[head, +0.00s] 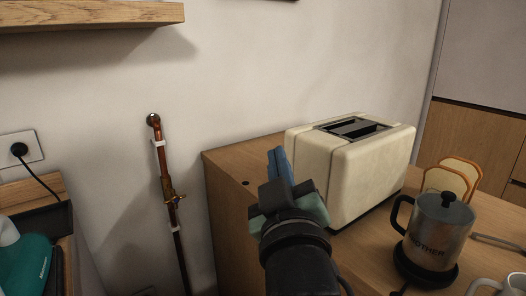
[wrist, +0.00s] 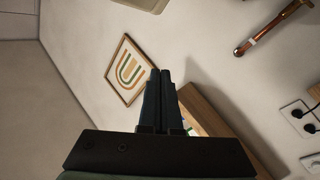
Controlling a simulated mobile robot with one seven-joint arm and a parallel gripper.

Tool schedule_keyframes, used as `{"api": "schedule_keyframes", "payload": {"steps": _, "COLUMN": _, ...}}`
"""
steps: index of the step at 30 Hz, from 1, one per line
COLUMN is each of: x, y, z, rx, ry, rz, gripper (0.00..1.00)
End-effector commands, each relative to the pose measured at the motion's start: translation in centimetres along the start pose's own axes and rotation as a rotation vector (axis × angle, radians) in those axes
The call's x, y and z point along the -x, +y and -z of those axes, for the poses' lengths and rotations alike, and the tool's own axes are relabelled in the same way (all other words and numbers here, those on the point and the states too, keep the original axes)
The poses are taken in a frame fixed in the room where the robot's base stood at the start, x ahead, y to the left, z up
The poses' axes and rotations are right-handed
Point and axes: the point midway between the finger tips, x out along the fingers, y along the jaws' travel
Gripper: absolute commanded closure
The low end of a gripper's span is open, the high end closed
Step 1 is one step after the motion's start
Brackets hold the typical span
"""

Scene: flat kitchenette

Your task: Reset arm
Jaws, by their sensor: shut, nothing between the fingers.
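My gripper (head: 279,165) is raised in front of the cream toaster (head: 345,165) in the head view, at its left side. The blue fingers point up and a little away. In the wrist view my gripper (wrist: 160,74) has its two dark fingers side by side, shut with nothing between them. The wrist camera looks at the wall, a framed picture (wrist: 129,70) and a wooden shelf (wrist: 205,115). In the head view my arm hides part of the counter and part of the toaster's left side.
A copper pipe (head: 167,180) runs down the wall. A teal appliance (head: 25,262) sits at lower left. A wooden shelf (head: 90,16) juts out at upper left.

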Motion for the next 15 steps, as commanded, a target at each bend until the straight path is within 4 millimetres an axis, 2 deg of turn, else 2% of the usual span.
{"api": "schedule_keyframes", "payload": {"steps": 1, "x": 1.0, "y": 1.4, "z": 3.8, "rx": -0.059, "ry": 0.087, "rz": -0.053, "gripper": 1.0}}
{"api": "schedule_keyframes", "payload": {"steps": 3, "x": 2.9, "y": 3.3, "z": 8.5, "rx": -0.155, "ry": 0.207, "rz": -0.118, "gripper": 1.0}}
{"api": "schedule_keyframes", "payload": {"steps": 5, "x": 4.9, "y": 4.8, "z": 12.4, "rx": -0.241, "ry": 0.318, "rz": -0.162, "gripper": 1.0}}
{"api": "schedule_keyframes", "payload": {"steps": 6, "x": 6.5, "y": 5.7, "z": 14.8, "rx": -0.298, "ry": 0.395, "rz": -0.187, "gripper": 1.0}}
{"api": "schedule_keyframes", "payload": {"steps": 10, "x": 12.6, "y": 8.7, "z": 22.0, "rx": -0.48, "ry": 0.652, "rz": -0.229, "gripper": 1.0}}
{"api": "schedule_keyframes", "payload": {"steps": 12, "x": 10.9, "y": 10.5, "z": 24.7, "rx": -0.469, "ry": 0.617, "rz": -0.225, "gripper": 1.0}}
{"api": "schedule_keyframes", "payload": {"steps": 15, "x": 10.3, "y": 12.0, "z": 27.4, "rx": -0.468, "ry": 0.615, "rz": -0.224, "gripper": 1.0}}
